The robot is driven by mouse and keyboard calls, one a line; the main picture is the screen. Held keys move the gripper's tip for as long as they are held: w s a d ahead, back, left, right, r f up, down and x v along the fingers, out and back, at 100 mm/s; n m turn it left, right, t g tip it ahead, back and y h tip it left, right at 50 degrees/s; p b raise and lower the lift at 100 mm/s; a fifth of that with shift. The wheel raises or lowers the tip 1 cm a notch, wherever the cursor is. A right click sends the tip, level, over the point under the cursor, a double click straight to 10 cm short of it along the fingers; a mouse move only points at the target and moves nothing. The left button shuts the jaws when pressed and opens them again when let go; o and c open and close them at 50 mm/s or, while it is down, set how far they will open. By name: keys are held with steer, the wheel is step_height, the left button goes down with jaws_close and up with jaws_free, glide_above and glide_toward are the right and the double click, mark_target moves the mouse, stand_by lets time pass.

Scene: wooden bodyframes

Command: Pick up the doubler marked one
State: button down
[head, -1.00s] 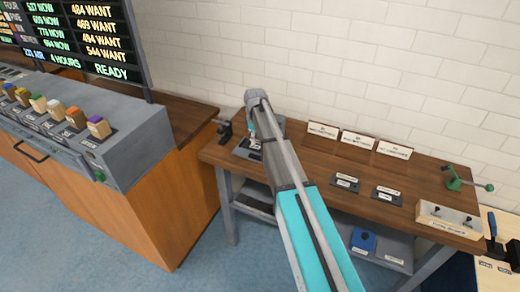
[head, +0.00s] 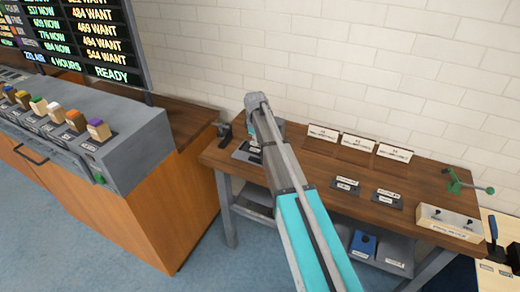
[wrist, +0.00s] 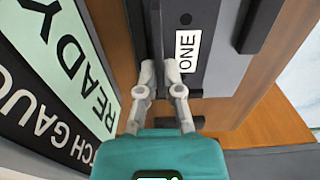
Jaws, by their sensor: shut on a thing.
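The doubler is a dark grey plate with a white label reading ONE (wrist: 187,52) and a dark round spot above the label in the wrist view. My gripper (wrist: 160,72) has its two fingertips close together at the plate's left edge, shut on it. What lies between the fingertips is mostly hidden by them. In the head view my gripper is at the left end of the wooden workbench (head: 420,182), by a grey fixture (head: 245,152), largely hidden behind my arm.
A sign reading READY (wrist: 72,62) stands close at the left in the wrist view. Two dark labelled plates (head: 345,184) and a white switch box (head: 449,221) are further right on the bench. A grey console (head: 110,140) stands at the left. A brick wall is behind.

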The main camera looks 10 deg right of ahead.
mark_target(258, 154)
steer(key=shift+r, duration=0.1)
stand_by(0.5)
steer(key=shift+r+p, duration=0.9)
steer(key=shift+p, duration=0.1)
steer(key=s+r+p, duration=1.1)
steer(key=s, duration=0.3)
steer(key=shift+d, duration=0.25)
steer(key=shift+r, duration=0.15)
steer(key=shift+r+p, duration=2.85)
steer(key=shift+p, duration=0.2)
steer(key=shift+s, duration=0.1)
